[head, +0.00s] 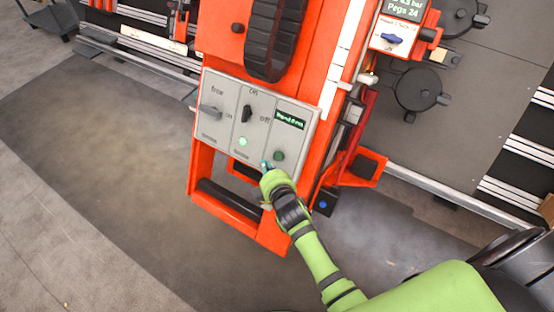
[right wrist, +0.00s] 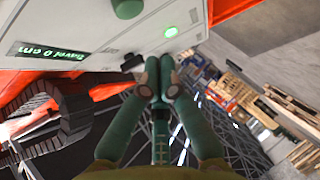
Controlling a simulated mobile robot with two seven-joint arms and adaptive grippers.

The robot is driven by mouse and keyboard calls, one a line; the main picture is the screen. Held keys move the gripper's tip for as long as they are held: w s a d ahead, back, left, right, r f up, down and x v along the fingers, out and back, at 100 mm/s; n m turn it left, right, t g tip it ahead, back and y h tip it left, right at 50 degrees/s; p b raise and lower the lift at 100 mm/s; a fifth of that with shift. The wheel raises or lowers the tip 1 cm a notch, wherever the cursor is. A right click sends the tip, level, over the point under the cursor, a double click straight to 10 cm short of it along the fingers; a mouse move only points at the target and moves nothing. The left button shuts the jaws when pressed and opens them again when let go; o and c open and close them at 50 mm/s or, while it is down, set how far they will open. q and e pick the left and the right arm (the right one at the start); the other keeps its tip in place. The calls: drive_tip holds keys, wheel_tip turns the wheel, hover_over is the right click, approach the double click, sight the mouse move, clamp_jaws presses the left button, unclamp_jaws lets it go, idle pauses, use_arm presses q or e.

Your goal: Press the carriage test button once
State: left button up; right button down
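The control panel (head: 226,110) is a grey plate in three sections on an orange frame. Its right section has a small display (head: 290,119) and a dark green round button (head: 279,156) below; the button's lettering is too small to read. In the right wrist view this button (right wrist: 127,8) stands out at the top edge, and the display (right wrist: 48,50) reads "Travel 0 cm". My right gripper (head: 266,166) is at the panel's lower edge, just left of the button and apart from it in the picture. Its fingertips (right wrist: 158,78) are together and empty. My left gripper is not in view.
A black switch (head: 247,113) marked on and off sits in the middle section, with a lit green lamp (head: 243,142) below. A grey lever (head: 209,111) is in the left section. An orange bar frame with a black grip (head: 229,200) hangs below. Open floor lies left.

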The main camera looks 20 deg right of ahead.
sight(273, 156)
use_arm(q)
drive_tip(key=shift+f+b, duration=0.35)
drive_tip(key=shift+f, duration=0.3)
use_arm(e)
drive_tip(key=shift+w+d+f, duration=0.45)
drive_tip(key=shift+w+d, duration=0.05)
drive_tip(key=shift+d, duration=0.15)
drive_tip(key=shift+w+d+f, duration=0.45)
drive_tip(key=shift+d, duration=0.2)
drive_tip(key=shift+w+d, duration=0.1)
drive_tip(key=shift+w+d+f, duration=0.15)
drive_tip(key=shift+d+f, duration=0.05)
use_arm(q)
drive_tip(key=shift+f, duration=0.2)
use_arm(e)
drive_tip(key=shift+w+d+f, duration=0.2)
drive_tip(key=shift+w+d, duration=0.1)
drive_tip(key=shift+d, duration=0.05)
idle(0.5)
idle(0.4)
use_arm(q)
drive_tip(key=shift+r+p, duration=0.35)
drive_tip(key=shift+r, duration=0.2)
use_arm(e)
drive_tip(key=shift+s+a+r, duration=0.4)
drive_tip(key=shift+s+a, duration=0.15)
drive_tip(key=shift+a, duration=0.05)
